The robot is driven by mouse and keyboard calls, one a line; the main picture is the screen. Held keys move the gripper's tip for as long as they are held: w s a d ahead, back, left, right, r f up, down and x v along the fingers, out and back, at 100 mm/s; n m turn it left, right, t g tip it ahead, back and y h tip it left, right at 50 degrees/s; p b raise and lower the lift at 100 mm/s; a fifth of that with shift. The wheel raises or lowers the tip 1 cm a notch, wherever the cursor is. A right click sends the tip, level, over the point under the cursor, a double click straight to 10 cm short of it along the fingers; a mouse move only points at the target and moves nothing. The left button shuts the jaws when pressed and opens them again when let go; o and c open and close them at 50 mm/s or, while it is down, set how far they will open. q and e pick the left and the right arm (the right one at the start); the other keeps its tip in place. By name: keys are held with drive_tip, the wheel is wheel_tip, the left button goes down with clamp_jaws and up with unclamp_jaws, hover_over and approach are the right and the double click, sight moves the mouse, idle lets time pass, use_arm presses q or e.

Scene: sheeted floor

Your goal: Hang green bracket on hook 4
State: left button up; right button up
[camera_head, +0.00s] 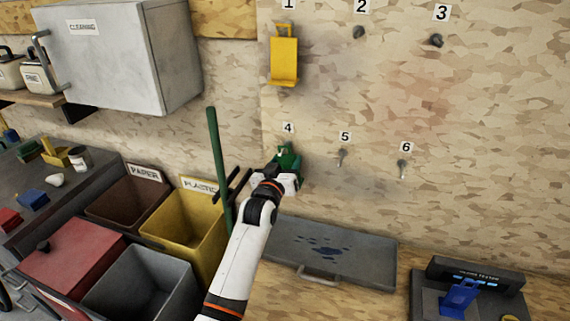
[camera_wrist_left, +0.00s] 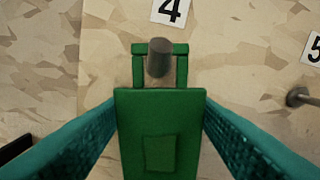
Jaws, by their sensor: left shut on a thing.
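The green bracket (camera_head: 290,159) is at the wall just below the number 4 label (camera_head: 288,128). My left gripper (camera_head: 277,176) is shut on it. In the left wrist view the bracket (camera_wrist_left: 160,135) is upright between the two teal fingers, with its square loop at the top. The grey peg of hook 4 (camera_wrist_left: 159,58) shows within the loop's outline and covers the middle of its top bar. I cannot tell whether the bar rests on the peg. In the head view hook 4 is hidden by the bracket and gripper. My right gripper is out of view.
A yellow bracket (camera_head: 285,62) hangs under label 1. Hooks 2 (camera_head: 358,32), 3 (camera_head: 437,40), 5 (camera_head: 340,155) and 6 (camera_head: 402,168) are bare. A green pole (camera_head: 217,160) stands left of my gripper. A grey case (camera_head: 340,250) lies below; bins are at left.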

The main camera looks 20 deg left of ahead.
use_arm(q)
drive_tip(key=o, duration=1.1)
drive_tip(key=shift+o, duration=0.3)
drive_tip(key=shift+s+f, duration=0.1)
